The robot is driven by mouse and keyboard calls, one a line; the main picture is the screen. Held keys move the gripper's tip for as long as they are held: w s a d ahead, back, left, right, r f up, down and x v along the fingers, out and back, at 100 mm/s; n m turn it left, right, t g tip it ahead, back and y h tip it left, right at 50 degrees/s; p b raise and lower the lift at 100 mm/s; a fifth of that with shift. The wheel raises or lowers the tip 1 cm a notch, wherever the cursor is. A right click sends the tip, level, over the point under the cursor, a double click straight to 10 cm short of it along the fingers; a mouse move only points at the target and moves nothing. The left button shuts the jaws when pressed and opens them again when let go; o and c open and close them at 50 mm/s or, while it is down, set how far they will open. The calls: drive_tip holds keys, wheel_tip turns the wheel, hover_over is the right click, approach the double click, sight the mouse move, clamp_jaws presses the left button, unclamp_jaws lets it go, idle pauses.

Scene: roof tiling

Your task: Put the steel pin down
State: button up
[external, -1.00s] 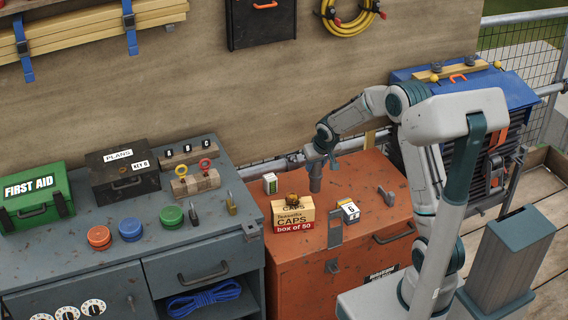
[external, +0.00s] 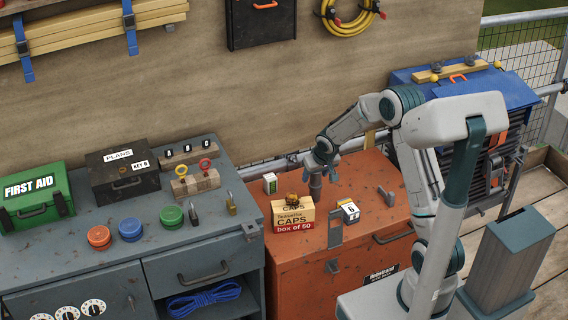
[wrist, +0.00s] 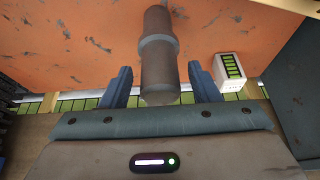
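The steel pin (external: 315,187) is a dark grey stepped cylinder standing upright on the orange chest top (external: 368,172), as far as the external view shows. In the wrist view the pin (wrist: 158,55) lies between the two blue fingers, with a clear gap on each side. My gripper (external: 322,166) is open around the upper part of the pin; it also shows in the wrist view (wrist: 159,78). The pin's lower contact with the chest is hard to make out.
A small green and white box (external: 270,183) stands left of the pin. A caps box (external: 293,215), a small white-labelled block (external: 349,211) and a grey bracket (external: 387,196) are also on the chest. The wooden wall (external: 280,90) rises behind.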

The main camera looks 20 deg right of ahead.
drive_tip(key=shift+r, duration=0.1)
drive_tip(key=shift+r+p, duration=0.2)
drive_tip(key=shift+p, duration=0.1)
drive_tip(key=v, duration=1.2)
drive_tip(key=s+d+r, duration=0.1)
drive_tip(key=s+r, duration=0.1)
drive_tip(key=s, duration=0.7)
drive_tip(key=s+d+r+g, duration=0.1)
drive_tip(key=s+d+r, duration=0.1)
drive_tip(key=s, duration=0.8)
drive_tip(key=s+d+r+g, duration=0.1)
drive_tip(key=s+r, duration=0.2)
drive_tip(key=s, duration=0.7)
drive_tip(key=shift+d+r+p, duration=0.25)
drive_tip(key=shift+p, duration=0.15)
